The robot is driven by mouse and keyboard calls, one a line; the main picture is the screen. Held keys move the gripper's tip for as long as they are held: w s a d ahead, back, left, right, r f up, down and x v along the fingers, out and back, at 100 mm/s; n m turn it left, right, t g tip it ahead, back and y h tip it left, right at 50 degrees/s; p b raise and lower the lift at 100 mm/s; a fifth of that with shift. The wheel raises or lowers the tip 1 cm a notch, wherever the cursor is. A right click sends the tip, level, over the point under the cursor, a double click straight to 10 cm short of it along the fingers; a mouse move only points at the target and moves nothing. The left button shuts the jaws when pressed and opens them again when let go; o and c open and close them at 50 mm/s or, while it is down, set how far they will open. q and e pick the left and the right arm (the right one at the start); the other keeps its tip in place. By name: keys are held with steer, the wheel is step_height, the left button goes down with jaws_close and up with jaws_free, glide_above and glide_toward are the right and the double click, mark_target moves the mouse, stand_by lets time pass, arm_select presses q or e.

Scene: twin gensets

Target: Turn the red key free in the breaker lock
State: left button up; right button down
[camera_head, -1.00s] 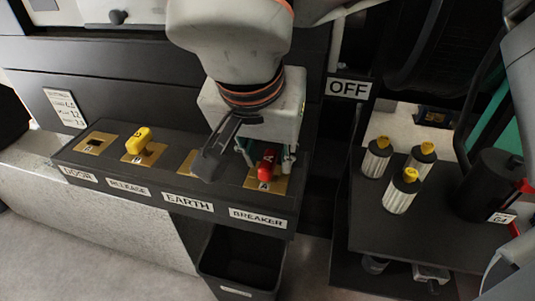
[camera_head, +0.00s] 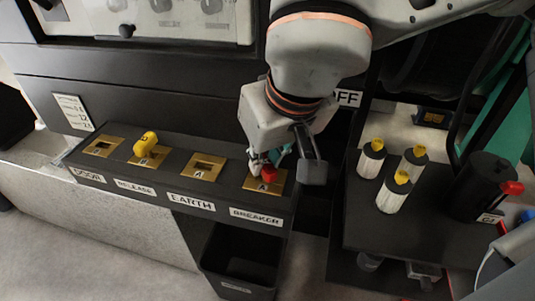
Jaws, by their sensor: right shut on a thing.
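The red key (camera_head: 269,173) stands in the brass lock plate (camera_head: 265,187) marked A, above the BREAKER label (camera_head: 256,217) at the right end of the black lock shelf. My right gripper (camera_head: 272,163) comes down over it from above and is shut on the key. The gripper body and a dark finger hide part of the key, and its exact angle is hard to tell. My left gripper is not clearly in view.
A yellow key (camera_head: 147,144) stands in the RELEASE lock. The EARTH lock plate (camera_head: 203,167) and DOOR lock plate (camera_head: 102,146) hold no key. A black bin (camera_head: 240,262) hangs below. Yellow-topped cylinders (camera_head: 393,195) stand on a dark table at right.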

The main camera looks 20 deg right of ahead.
steer(key=n+y, duration=0.1)
steer(key=n, duration=0.1)
steer(key=shift+d+r+n+p, duration=0.1)
steer(key=shift+n+p, duration=0.2)
steer(key=shift+p, duration=0.05)
steer(key=n+g+y+p, duration=0.1)
steer(key=n, duration=0.3)
steer(key=shift+y+p, duration=0.3)
steer(key=shift+p, duration=0.05)
steer(key=shift+n+g+p, duration=0.4)
steer(key=shift+n+p, duration=0.15)
steer(key=shift+n, duration=0.55)
steer(key=shift+n+y+p, duration=0.3)
steer(key=shift+n+p, duration=0.2)
steer(key=shift+p, duration=0.4)
steer(key=c, duration=1.9)
jaws_free()
